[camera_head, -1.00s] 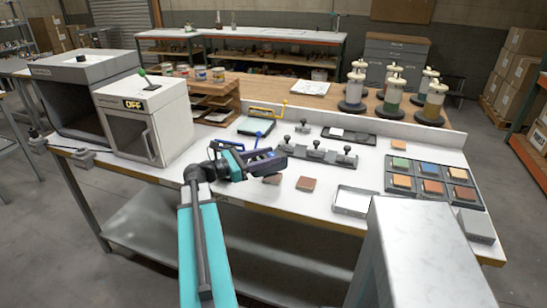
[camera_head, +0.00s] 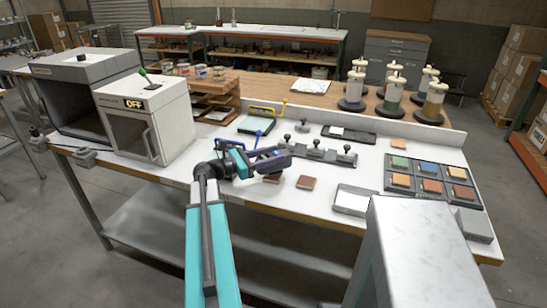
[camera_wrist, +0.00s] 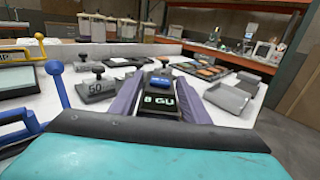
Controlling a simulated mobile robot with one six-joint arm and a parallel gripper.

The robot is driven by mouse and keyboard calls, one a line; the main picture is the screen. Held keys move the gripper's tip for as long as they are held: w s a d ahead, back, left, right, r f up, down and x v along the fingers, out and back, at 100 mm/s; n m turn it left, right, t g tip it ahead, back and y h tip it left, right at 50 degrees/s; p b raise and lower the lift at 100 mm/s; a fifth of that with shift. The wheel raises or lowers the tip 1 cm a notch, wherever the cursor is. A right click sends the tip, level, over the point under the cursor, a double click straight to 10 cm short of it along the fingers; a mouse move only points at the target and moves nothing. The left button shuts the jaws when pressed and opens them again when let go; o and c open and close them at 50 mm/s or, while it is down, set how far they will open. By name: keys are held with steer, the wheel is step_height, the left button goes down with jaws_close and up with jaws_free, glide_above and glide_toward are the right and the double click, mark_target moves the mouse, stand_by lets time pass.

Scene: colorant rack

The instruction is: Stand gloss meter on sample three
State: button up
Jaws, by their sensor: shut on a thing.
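My gripper (camera_wrist: 160,84) is shut on the gloss meter (camera_wrist: 160,101), a small dark device with a blue top and a lit display ending in "GU". In the head view my gripper (camera_head: 284,160) is over the white bench's front part, left of the middle, and mostly hides the meter. A black tray (camera_head: 415,194) at the right holds several coloured tiles, green, blue and orange to tan. One brown tile (camera_head: 307,182) lies on the bench just right of my gripper, and another (camera_head: 272,178) is partly under it. I cannot read which one is sample three.
A dark block with several knobs (camera_head: 318,152) stands behind my gripper. An open grey tray (camera_head: 352,200) and a grey box (camera_head: 475,226) are at the right. A white cabinet marked OFF (camera_head: 150,115) stands left.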

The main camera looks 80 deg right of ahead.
steer(key=shift+f, duration=0.95)
steer(key=shift+f, duration=0.1)
steer(key=o, duration=1.5)
steer(key=b+v, duration=0.2)
steer(key=v, duration=1)
steer(key=shift+r, duration=0.2)
